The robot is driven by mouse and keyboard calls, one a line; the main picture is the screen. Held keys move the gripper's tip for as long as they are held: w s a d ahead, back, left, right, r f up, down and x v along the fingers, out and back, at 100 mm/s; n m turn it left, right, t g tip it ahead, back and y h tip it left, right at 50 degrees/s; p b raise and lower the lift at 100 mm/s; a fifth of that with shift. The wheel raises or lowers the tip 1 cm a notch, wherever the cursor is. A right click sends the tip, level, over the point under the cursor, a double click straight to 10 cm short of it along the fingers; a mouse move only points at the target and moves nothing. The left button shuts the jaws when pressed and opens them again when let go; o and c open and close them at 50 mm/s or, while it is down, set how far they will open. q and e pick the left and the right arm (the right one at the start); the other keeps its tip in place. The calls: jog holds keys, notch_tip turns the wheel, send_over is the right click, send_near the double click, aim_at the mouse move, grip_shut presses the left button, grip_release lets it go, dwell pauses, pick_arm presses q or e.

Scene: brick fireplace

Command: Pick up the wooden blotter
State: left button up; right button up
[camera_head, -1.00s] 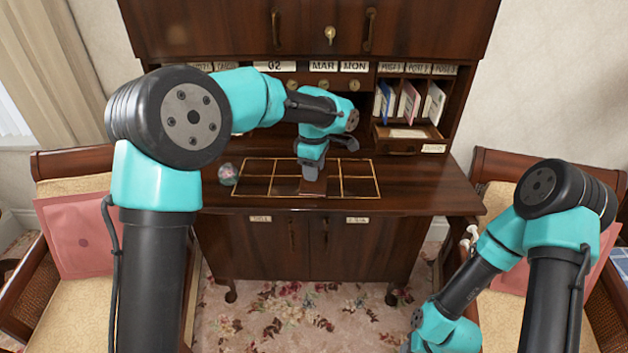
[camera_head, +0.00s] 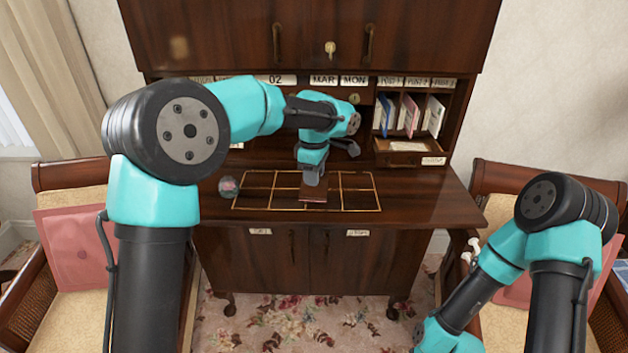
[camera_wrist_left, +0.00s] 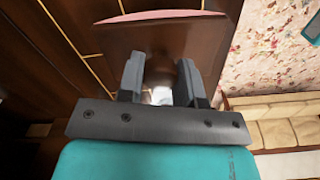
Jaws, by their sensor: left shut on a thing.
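The wooden blotter (camera_head: 314,194) is a small reddish-brown wooden piece over the gold-lined grid of the desk top. In the left wrist view the blotter (camera_wrist_left: 120,45) has a brown top and a pink curved edge at the far side. My left gripper (camera_head: 312,180) is above it, with its fingers (camera_wrist_left: 160,85) closed on its handle. I cannot tell how far the blotter is from the desk. My right gripper is out of view at the bottom; only its arm shows.
The desk top (camera_head: 420,203) has a gold-lined grid with free room to the right. A glass ball (camera_head: 228,188) sits left of the grid. An open small drawer (camera_head: 408,147) and letter slots (camera_head: 410,112) are at the back right. Chairs stand on both sides.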

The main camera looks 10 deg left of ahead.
pick_arm(q)
jog(key=shift+r, duration=0.5)
jog(key=shift+s+r, duration=0.15)
jog(key=shift+s, duration=0.1)
jog(key=s+d+r, duration=0.1)
jog(key=s+d, duration=0.1)
jog(key=s, duration=1.3)
jog(key=shift+s+r, duration=0.2)
jog(key=w+a+m, duration=0.3)
jog(key=a+m, duration=0.4)
jog(key=w+a+m, duration=0.4)
jog(key=a+m, duration=0.3)
jog(key=m, duration=0.1)
jog(key=shift+w+f, duration=0.2)
jog(key=shift+f, duration=0.2)
jog(key=shift+a, duration=0.1)
